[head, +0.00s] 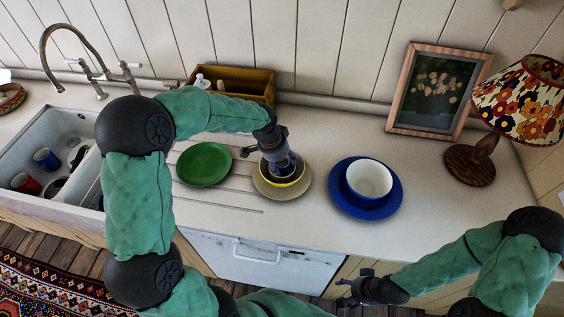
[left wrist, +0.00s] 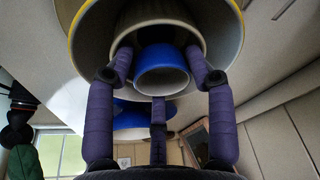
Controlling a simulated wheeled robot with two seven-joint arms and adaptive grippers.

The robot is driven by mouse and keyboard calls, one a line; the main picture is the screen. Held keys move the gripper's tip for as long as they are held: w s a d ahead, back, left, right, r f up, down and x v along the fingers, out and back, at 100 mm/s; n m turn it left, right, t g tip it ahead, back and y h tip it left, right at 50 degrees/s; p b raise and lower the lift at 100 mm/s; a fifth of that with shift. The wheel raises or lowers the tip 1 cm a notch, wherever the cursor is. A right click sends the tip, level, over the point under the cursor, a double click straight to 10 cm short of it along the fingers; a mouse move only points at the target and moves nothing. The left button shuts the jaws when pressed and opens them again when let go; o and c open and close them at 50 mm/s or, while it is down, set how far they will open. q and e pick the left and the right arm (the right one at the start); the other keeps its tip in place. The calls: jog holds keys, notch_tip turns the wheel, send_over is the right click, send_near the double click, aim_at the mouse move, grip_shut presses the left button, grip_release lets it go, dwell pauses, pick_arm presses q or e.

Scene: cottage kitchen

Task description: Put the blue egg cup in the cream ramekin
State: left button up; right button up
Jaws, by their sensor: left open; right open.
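The blue egg cup (left wrist: 160,58), with a pale inside, is between the fingers of my left gripper (left wrist: 160,78) in the left wrist view. The fingers are open around it. Behind it the cream ramekin (left wrist: 130,30) shows, and the egg cup appears to be within its rim; I cannot tell whether it touches the bottom. The ramekin is inside a yellow-rimmed bowl (left wrist: 228,50). In the head view my left gripper (head: 281,165) points down into this bowl (head: 299,181) and hides most of the egg cup and ramekin. My right gripper (head: 345,291) is open and empty before the counter.
The bowl stands on a tan plate (head: 262,190). A green plate (head: 204,164) is to its left. A white bowl (head: 369,180) on a blue plate (head: 341,203) is to its right. The sink (head: 30,140) holds mugs. A lamp (head: 474,164) and picture frame (head: 397,110) stand right.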

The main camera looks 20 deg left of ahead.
pick_arm(q)
jog(key=shift+r, duration=0.45)
jog(key=p+v, duration=0.2)
jog(key=v, duration=0.9)
jog(key=shift+s+r, duration=0.15)
jog(key=shift+r, duration=0.2)
